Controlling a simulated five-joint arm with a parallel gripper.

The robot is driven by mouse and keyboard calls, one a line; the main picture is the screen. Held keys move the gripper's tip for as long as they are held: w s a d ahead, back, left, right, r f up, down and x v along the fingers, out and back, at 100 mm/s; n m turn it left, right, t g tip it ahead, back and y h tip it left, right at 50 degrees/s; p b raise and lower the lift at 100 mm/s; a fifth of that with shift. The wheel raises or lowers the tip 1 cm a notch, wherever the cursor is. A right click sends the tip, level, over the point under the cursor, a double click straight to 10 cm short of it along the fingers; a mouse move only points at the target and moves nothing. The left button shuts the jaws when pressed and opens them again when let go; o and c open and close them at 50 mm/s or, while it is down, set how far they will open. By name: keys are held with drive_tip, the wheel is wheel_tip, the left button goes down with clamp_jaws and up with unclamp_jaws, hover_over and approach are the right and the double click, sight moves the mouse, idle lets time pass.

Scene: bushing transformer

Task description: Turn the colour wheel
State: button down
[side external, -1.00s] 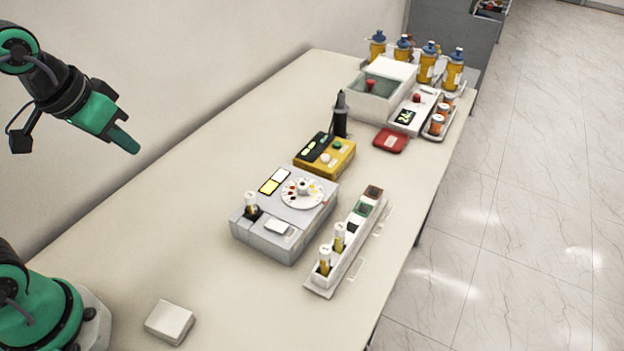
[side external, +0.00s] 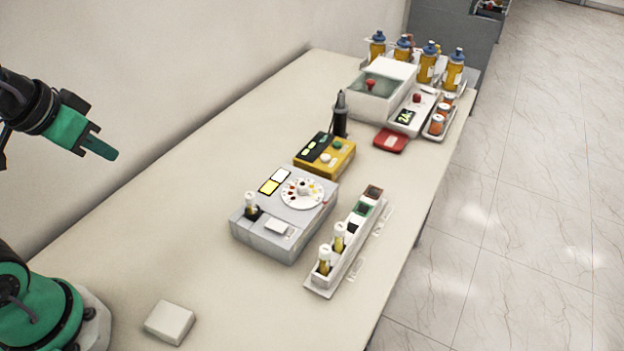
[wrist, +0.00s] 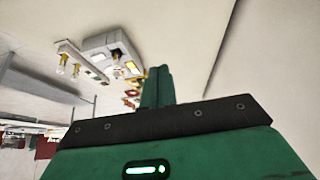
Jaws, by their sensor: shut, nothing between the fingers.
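The colour wheel (side external: 302,193) is a white disc with coloured dots around its rim and a knob at its middle. It lies on top of a grey box (side external: 270,247), beside two small lit windows (side external: 275,181). A capped vial (side external: 251,203) stands in the box's left corner. My gripper (side external: 108,150) is shut and empty, up in the air at the left, well apart from the wheel.
A white rack (side external: 345,250) with two vials stands right of the box, near the table's edge. Behind are a yellow meter (side external: 325,155), a black upright tool (side external: 340,118), a red item (side external: 391,140) and several bottles (side external: 427,65). A white block (side external: 169,322) lies in front. The left tabletop is clear.

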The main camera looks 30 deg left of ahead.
drive_tip(key=c, duration=1.3)
unclamp_jaws()
drive_tip(key=shift+w+r, duration=0.1)
drive_tip(key=shift+w, duration=0.05)
drive_tip(key=shift+c, duration=0.2)
drive_tip(key=shift+o, duration=0.5)
drive_tip(key=shift+w+d+r, duration=0.25)
drive_tip(key=shift+w, duration=0.35)
drive_tip(key=w+d+g, duration=0.3)
drive_tip(key=w+d, duration=0.5)
drive_tip(key=w, duration=0.6)
drive_tip(key=w+d+f+g, duration=0.1)
drive_tip(key=w+d+f, duration=0.2)
drive_tip(key=d, duration=0.1)
drive_tip(key=w+d+f+n, duration=0.1)
drive_tip(key=w+d+f, duration=0.2)
drive_tip(key=d, duration=0.1)
drive_tip(key=w+d+f+g, duration=0.1)
drive_tip(key=w+d+f, duration=0.2)
drive_tip(key=f, duration=0.1)
drive_tip(key=shift+w+d+n+g, duration=0.2)
drive_tip(key=shift+d+n+g, duration=0.1)
drive_tip(key=shift+d+n, duration=0.1)
drive_tip(key=shift+w+d+f, duration=0.15)
drive_tip(key=shift+d+f, duration=0.2)
